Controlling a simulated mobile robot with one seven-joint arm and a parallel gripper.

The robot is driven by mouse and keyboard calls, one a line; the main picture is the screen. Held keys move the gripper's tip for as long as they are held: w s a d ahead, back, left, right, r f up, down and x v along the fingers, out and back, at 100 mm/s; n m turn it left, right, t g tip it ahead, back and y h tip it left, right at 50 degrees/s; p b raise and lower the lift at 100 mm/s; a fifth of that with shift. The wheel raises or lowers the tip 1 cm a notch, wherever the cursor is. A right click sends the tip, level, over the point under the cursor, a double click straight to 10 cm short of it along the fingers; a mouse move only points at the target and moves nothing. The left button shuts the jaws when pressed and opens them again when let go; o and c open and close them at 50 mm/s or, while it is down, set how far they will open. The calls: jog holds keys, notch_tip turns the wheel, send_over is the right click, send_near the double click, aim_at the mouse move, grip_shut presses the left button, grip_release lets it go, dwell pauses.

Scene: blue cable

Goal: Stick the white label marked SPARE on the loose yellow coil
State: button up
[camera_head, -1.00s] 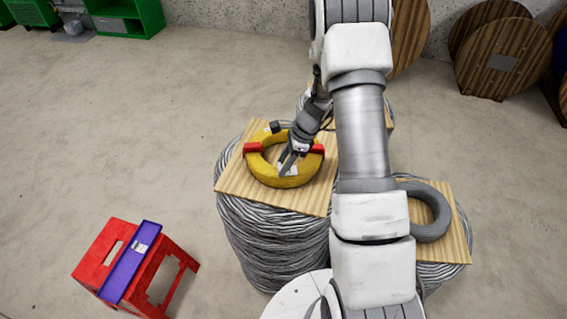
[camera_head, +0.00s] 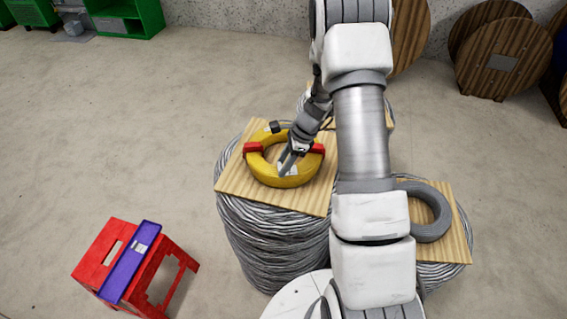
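The yellow coil (camera_head: 262,172) lies flat on a plywood board on top of a stack of grey cable. Red bands sit at its left and right sides. A small white label (camera_head: 292,168) shows at the coil's near side, right by my fingertips; its print is too small to read. My gripper (camera_head: 285,169) reaches down from the upper right over the coil's opening, with its tips at the near part of the ring. I cannot tell whether the fingers are apart or closed, or whether they touch the label.
A purple tray (camera_head: 125,268) with a small whitish patch (camera_head: 139,247) lies on a red step stool (camera_head: 100,250) at lower left. A grey coil (camera_head: 431,225) lies on another board at right. Wooden reels (camera_head: 497,60) stand at the back.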

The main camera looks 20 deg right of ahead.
jog(key=o, duration=0.6)
jog(key=shift+r, duration=0.1)
notch_tip(320, 180, up, 7)
jog(key=p, duration=0.5)
dwell(0.4)
dwell(0.4)
jog(key=s+a+r+n+b, duration=0.1)
jog(key=s+r+n, duration=0.15)
jog(key=r, duration=0.35)
jog(key=s+a+r+n+t+h, duration=0.1)
jog(key=s+a+r+n, duration=0.1)
jog(key=r+n, duration=0.3)
jog(key=s+a+r+n+b, duration=0.1)
jog(key=s+r+n, duration=0.15)
jog(key=r, duration=0.45)
jog(key=s+r+n+t+h+b, duration=0.1)
jog(key=s+r+n, duration=0.3)
jog(key=s, duration=0.4)
jog(key=s+r+n+t+h+b, duration=0.1)
jog(key=s+r+n, duration=0.3)
jog(key=s, duration=0.5)
jog(key=shift+s+a+r+n+t+h, duration=0.15)
jog(key=shift+a+r+n+t+h, duration=0.1)
jog(key=shift+n+t+h, duration=0.75)
